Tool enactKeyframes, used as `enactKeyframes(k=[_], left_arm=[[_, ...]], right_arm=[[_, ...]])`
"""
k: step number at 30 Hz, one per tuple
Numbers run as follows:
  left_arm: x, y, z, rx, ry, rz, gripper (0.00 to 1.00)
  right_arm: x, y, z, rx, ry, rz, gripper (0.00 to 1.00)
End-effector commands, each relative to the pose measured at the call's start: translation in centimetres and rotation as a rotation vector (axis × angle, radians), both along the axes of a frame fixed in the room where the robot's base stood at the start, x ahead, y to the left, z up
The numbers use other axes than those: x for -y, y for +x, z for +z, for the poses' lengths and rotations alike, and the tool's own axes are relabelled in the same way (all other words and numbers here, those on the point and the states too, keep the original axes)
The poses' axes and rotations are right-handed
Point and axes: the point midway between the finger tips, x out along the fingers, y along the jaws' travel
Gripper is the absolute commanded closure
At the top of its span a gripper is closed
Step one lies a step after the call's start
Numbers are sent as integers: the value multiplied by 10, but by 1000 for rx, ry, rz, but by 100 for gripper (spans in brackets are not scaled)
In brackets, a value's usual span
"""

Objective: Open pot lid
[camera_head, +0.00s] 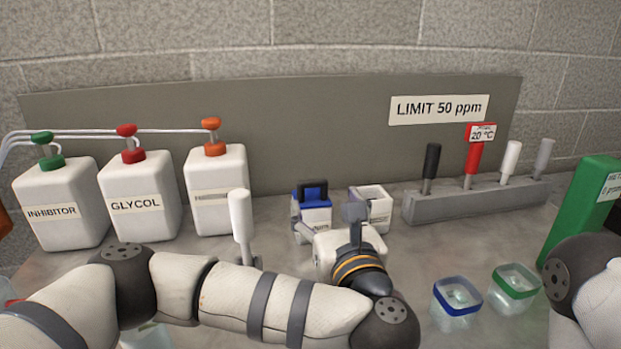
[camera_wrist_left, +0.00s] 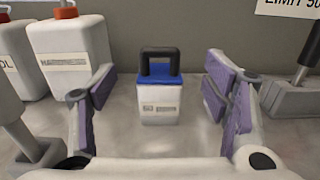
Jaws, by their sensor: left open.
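The pot (camera_head: 316,214) is a small white labelled box with a blue lid (camera_wrist_left: 160,76) and a black loop handle (camera_wrist_left: 160,56). It stands upright on the counter with the lid seated on top. My left gripper (camera_head: 326,218) is open and empty in front of it. In the left wrist view the pot (camera_wrist_left: 160,104) is centred between the spread purple-padded fingers, a little beyond them, with clear gaps either side. My left gripper hides the pot's lower part in the head view. My right arm shows at the right edge, but its gripper is out of view.
White jugs (camera_head: 133,203) stand left, and a grey rack (camera_head: 470,202) with handled tools stands right. Two clear cups (camera_head: 457,303) (camera_head: 514,288) sit front right. A grey panel (camera_head: 310,110) closes the back.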

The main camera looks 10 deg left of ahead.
Motion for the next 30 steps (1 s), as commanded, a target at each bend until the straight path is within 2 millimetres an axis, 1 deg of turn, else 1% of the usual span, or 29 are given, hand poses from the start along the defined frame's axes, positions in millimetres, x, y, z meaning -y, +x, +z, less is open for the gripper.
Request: enactKeyframes(k=[1, 6, 9, 12, 16, 23, 26, 27, 29, 30], left_arm=[[-4, 13, -25, -32, 1, 3, 31], [-19, 56, -22, -28, 0, 4, 31], [-26, 76, -19, -24, 3, 4, 31], [-29, 90, -16, -21, 2, 2, 31], [-32, 98, -12, -16, 2, 0, 31], [-32, 98, -9, -12, 2, -1, 31], [-32, 98, -9, -13, 2, -1, 51], [-32, 98, -9, -13, 2, -1, 60], [-32, 98, -9, -13, 2, -1, 74], [-32, 98, -9, -13, 2, -1, 83]], right_arm=[[0, -19, -18, -68, 0, 0, 60], [0, -34, -33, -119, 0, 0, 60], [0, -40, -40, -143, 0, 1, 60], [0, -45, -45, -157, 0, 2, 60], [0, -46, -46, -162, 0, 2, 60], [0, -46, -46, -159, 0, 2, 60], [0, -46, -46, -159, 0, 3, 60], [0, -46, -46, -159, 0, 3, 60], [0, -46, -46, -159, 0, 3, 60], [0, -46, -46, -159, 0, 3, 60]])
